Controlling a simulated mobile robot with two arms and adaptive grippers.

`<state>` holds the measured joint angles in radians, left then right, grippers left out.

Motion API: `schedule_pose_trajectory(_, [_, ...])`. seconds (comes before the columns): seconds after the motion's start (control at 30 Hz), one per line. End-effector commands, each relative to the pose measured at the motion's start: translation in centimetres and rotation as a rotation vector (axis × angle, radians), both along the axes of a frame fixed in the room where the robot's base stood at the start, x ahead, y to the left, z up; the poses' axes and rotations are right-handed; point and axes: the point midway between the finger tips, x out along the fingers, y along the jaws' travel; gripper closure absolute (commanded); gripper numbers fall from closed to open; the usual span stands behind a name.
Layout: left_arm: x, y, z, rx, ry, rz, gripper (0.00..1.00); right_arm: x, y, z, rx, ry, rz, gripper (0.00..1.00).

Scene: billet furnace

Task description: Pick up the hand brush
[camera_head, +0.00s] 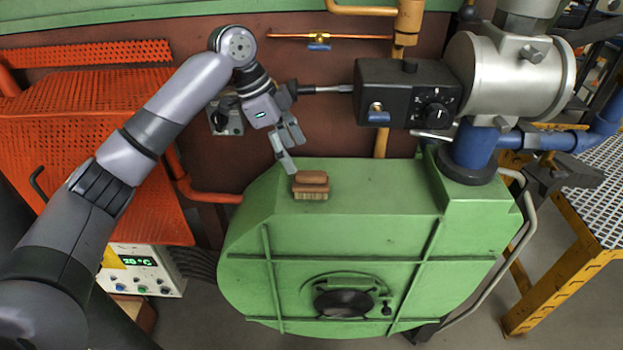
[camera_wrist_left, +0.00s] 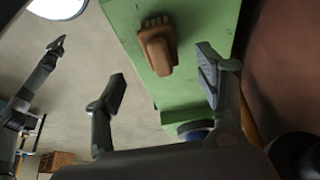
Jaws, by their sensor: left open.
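The hand brush (camera_head: 311,178) is small and brown, with a wooden look, and sits on the top of the green furnace housing (camera_head: 375,190), near its left back edge. My left gripper (camera_head: 290,151) is open and empty, up and to the left of the brush, with its fingers pointing down. The left wrist view also shows the brush (camera_wrist_left: 157,50), lying beyond and between the two spread fingers of the left gripper (camera_wrist_left: 163,74). No finger appears to touch it. My right gripper does not show in the head view.
A black control box (camera_head: 408,93) with a rod stands behind the housing, beside a silver cylinder (camera_head: 510,75). An orange perforated guard (camera_head: 85,125) is at left, above a temperature display box (camera_head: 140,268). The housing top right of the brush is clear.

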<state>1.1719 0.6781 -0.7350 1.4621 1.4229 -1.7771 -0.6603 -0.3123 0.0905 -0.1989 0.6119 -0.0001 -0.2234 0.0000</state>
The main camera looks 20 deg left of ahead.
Motion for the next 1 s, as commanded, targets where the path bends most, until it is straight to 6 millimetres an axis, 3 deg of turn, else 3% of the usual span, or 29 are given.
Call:
schedule_pose_trajectory(0.2, [0.3, -1.2, -2.7, 0.001, 0.001, 0.0, 0.35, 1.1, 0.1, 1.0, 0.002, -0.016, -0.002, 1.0])
schedule_pose_trajectory(0.37, [0.4, -1.7, -3.4, 0.0, 0.0, -0.001, 0.35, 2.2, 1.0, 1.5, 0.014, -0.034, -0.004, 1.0])
schedule_pose_trajectory(0.57, [0.5, -3.8, -5.4, 0.001, 0.003, -0.001, 0.35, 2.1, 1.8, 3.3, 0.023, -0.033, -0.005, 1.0])
schedule_pose_trajectory(0.7, [0.8, -4.3, -7.1, 0.0, 0.0, 0.001, 0.35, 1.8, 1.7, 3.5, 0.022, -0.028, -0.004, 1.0])
schedule_pose_trajectory(1.0, [0.8, -4.4, -7.6, 0.0, -0.001, 0.0, 0.36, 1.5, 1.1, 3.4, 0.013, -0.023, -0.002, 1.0])
